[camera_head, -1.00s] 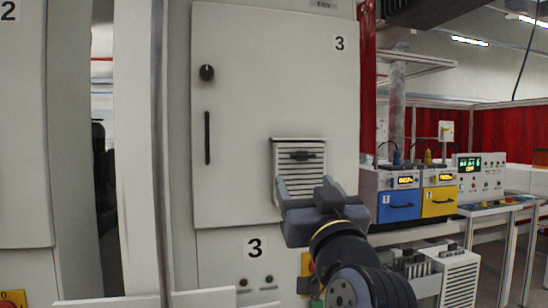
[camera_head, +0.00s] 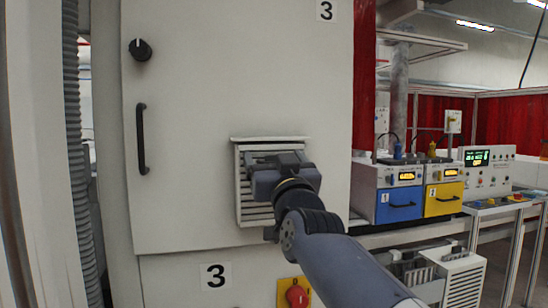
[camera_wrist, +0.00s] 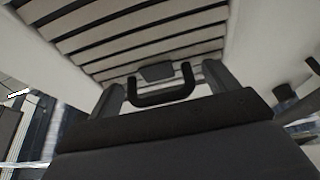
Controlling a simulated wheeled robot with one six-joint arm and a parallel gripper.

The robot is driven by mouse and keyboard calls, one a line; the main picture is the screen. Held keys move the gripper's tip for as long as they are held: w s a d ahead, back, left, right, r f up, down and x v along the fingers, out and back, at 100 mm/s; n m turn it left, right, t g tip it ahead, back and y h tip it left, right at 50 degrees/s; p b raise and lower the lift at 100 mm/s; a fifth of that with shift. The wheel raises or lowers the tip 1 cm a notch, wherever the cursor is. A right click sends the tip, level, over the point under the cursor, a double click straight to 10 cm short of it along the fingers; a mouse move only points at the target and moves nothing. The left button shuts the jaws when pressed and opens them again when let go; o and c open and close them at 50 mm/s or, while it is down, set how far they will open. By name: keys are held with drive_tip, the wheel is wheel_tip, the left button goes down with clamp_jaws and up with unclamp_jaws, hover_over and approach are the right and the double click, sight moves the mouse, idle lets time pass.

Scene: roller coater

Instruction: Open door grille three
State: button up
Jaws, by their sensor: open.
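The door marked 3 (camera_head: 215,90) is a pale cabinet panel, and it looks closed. Its grille (camera_head: 253,214) is a slatted vent low on the door, partly hidden behind my gripper (camera_head: 280,160). In the wrist view, the slats (camera_wrist: 130,30) fill the top of the picture. A black U-shaped handle (camera_wrist: 163,97) stands out from the grille. My open gripper's fingers (camera_wrist: 165,88) are on either side of the handle, with a gap to each side. Whether the handle touches the gripper's palm cannot be told.
A black knob (camera_head: 140,49) and a vertical black handle (camera_head: 141,140) are on the door's left. A red switch on a yellow plate (camera_head: 294,292) sits below the grille. Blue (camera_head: 398,204) and yellow (camera_head: 443,199) units stand on a bench at right.

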drive_tip(key=shift+s, duration=0.15)
drive_tip(key=shift+c, duration=0.9)
drive_tip(key=c, duration=1.2)
